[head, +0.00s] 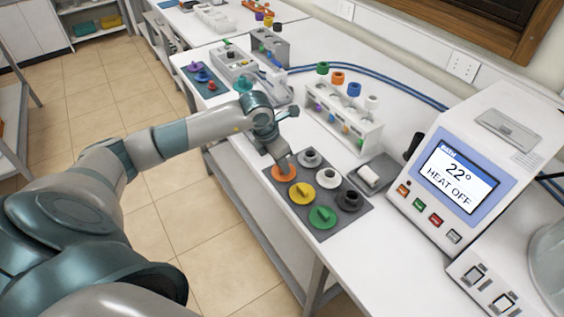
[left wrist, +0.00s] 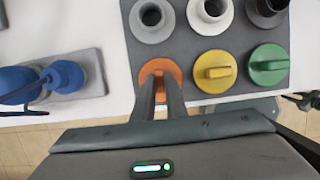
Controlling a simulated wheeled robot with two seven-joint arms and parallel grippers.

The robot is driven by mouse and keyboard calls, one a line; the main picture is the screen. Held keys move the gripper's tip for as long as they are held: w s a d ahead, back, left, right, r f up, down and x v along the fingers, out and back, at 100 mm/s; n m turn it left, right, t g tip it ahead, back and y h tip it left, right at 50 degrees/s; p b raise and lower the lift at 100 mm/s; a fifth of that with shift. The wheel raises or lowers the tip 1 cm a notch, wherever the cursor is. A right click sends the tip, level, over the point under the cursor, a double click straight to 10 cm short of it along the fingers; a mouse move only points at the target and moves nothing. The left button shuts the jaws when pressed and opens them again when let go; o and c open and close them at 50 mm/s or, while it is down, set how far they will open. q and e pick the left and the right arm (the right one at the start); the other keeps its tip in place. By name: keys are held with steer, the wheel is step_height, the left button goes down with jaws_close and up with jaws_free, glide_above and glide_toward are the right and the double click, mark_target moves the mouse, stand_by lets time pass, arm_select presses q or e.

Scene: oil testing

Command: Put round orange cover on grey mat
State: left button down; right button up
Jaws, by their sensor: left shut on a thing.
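The round orange cover (head: 284,174) is at the upper left corner of the grey mat (head: 327,229) in the head view. My left gripper (head: 283,163) reaches down onto it from above and is shut on its grip. In the left wrist view the orange cover (left wrist: 160,71) lies between the two fingertips (left wrist: 161,88), over the near left corner of the grey mat (left wrist: 197,50). Whether it rests fully on the mat cannot be told. My right gripper is not in view.
The mat also bears a yellow cover (head: 301,193), a green cover (head: 323,217) and grey, white and black rings. A tube rack (head: 343,118) stands behind. A heater unit (head: 467,175) reading 22° stands at the right. The bench front edge is close to the mat.

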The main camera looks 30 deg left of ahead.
arm_select(q)
steer(key=shift+f, duration=0.15)
steer(key=c, duration=1.8)
jaws_free()
steer(key=shift+r, duration=0.2)
steer(key=shift+r, duration=0.1)
steer(key=shift+a+r+b, duration=0.1)
steer(key=shift+r+b, duration=0.2)
steer(key=shift+b, duration=0.05)
steer(key=b+v, duration=0.4)
steer(key=v, duration=0.7)
steer(key=shift+s+r, duration=0.1)
